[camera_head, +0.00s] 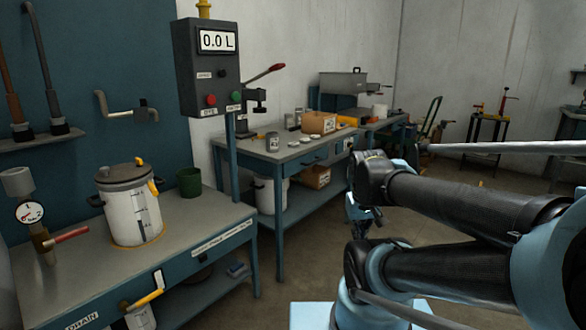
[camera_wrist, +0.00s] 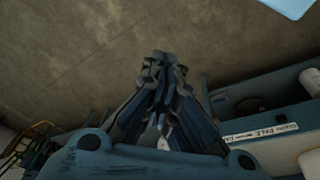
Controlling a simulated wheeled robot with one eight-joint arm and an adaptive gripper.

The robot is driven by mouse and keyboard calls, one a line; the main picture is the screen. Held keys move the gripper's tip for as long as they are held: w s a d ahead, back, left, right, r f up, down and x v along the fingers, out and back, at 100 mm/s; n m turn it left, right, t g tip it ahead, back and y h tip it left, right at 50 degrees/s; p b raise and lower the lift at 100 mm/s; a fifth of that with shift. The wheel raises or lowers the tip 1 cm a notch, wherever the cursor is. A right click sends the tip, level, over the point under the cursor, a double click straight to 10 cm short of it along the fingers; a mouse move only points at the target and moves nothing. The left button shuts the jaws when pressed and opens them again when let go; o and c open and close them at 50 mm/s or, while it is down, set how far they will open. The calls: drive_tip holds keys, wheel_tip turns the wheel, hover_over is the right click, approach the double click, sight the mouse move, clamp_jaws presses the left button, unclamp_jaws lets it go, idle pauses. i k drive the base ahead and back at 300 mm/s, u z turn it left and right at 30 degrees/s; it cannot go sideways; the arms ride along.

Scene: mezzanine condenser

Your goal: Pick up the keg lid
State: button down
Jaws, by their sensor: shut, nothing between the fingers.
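A white keg (camera_head: 131,212) with a dark grey lid (camera_head: 122,173) stands upright on the near bench at the left in the head view. The lid sits on top of the keg, with a dark knob and a yellow-orange clip at its rim. My gripper (camera_wrist: 165,62) is shut and empty in the wrist view, over bare floor. In the head view my gripper (camera_head: 362,222) hangs partly hidden below my arm, well to the right of the keg and off the bench. The wrist view does not show the lid.
The near bench (camera_head: 205,215) also holds a green cup (camera_head: 189,182) and a pressure gauge (camera_head: 30,212). A post with a display box (camera_head: 208,68) rises at its back right corner. A second bench (camera_head: 280,152) carries cans and boxes. Floor between is clear.

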sight(121, 173)
drive_tip(key=u, duration=1.65)
